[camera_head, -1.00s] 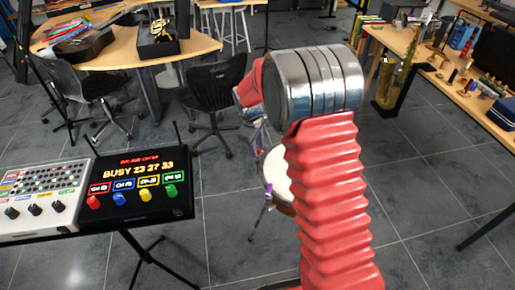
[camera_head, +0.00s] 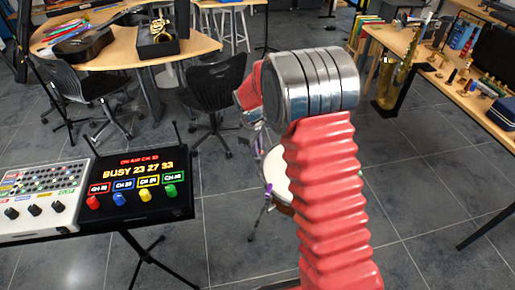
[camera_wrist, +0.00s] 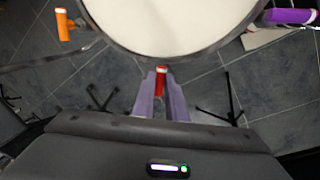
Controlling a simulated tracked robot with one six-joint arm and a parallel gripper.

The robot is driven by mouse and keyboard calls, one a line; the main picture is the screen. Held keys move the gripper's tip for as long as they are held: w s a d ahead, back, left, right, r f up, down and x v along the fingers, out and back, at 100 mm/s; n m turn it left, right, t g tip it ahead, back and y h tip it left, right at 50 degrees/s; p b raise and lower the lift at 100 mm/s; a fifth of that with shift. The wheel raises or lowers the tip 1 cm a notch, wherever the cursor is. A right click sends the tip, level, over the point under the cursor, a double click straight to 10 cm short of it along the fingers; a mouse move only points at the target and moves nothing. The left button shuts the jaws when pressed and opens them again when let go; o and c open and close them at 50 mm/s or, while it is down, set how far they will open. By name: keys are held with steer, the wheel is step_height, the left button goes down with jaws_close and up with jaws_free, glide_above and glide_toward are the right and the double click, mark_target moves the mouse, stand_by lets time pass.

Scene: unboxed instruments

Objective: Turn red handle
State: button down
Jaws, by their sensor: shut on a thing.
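A round drum with a pale head (camera_wrist: 165,25) and a dark rim fills the top of the wrist view. The red handle (camera_wrist: 161,80) stands at its near rim. My gripper (camera_wrist: 160,75) has its two purple-grey fingers on either side of the red handle and is shut on it. An orange handle (camera_wrist: 64,24) is at the rim's left and a purple handle (camera_wrist: 288,16) at its right. In the head view, the drum (camera_head: 276,168) shows partly behind my arm. My gripper and the red handle are hidden there.
A console with a lit screen (camera_head: 138,172) and coloured knobs stands on a stand at left. A black chair (camera_head: 212,90) is behind the drum. Wooden tables with instruments are at back left and right. Thin dark stand legs (camera_wrist: 100,98) spread on the tiled floor.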

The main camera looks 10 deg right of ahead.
steer(key=shift+d, duration=0.1)
steer(key=shift+m, duration=1.4)
steer(key=m+g, duration=0.1)
steer(key=m, duration=0.3)
steer(key=shift+w+m+h, duration=0.1)
steer(key=shift+m+h, duration=0.3)
steer(key=shift+a, duration=0.2)
steer(key=c, duration=1.8)
jaws_free()
